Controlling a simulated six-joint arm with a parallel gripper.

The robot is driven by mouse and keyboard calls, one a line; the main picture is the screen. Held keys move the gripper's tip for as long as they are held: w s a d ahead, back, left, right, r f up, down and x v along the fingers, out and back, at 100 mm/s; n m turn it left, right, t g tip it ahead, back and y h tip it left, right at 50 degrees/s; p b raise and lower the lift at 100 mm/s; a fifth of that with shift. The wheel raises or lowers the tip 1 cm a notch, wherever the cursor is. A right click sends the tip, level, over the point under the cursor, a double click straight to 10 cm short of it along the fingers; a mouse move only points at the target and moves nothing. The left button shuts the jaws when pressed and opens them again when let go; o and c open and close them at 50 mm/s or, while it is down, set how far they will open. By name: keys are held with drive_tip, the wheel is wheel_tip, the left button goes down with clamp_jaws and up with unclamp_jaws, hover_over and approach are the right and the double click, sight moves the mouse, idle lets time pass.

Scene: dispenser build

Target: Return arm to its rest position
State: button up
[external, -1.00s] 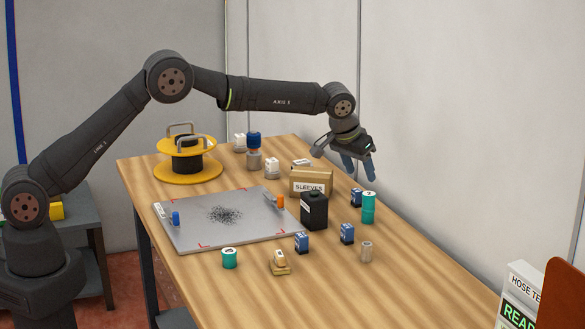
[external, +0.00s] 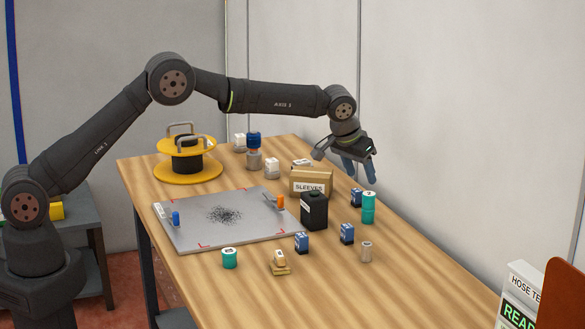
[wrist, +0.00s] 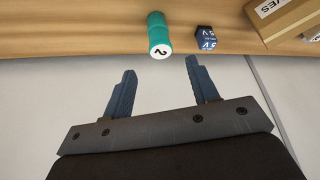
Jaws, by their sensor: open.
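My gripper (external: 358,168) hangs in the air over the back right part of the wooden table, behind the stacked teal cylinders. Its two blue fingers are apart with nothing between them; the wrist view shows the open jaws (wrist: 155,88) too. The teal cylinder stack (external: 368,208), marked 2 on top, stands upright on the table and shows in the wrist view (wrist: 159,36) beyond the fingertips, apart from them. A blue block (external: 356,197) stands next to it and also shows in the wrist view (wrist: 206,38).
A SLEEVES box (external: 309,186) and a black container (external: 314,210) stand left of my gripper. A grey tray (external: 180,238) with dark granules and a yellow spool (external: 190,178) lie farther left. A wall (external: 450,110) is close behind. The table's front right is bare.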

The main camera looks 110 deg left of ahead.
sight(368, 194)
drive_tip(key=x, duration=0.7)
drive_tip(key=shift+a+f, duration=0.1)
drive_tip(key=shift+f, duration=0.15)
drive_tip(key=shift+w+a+f, duration=0.1)
drive_tip(key=shift+a, duration=0.05)
drive_tip(key=shift+r, duration=1.85)
drive_tip(key=shift+f, duration=0.1)
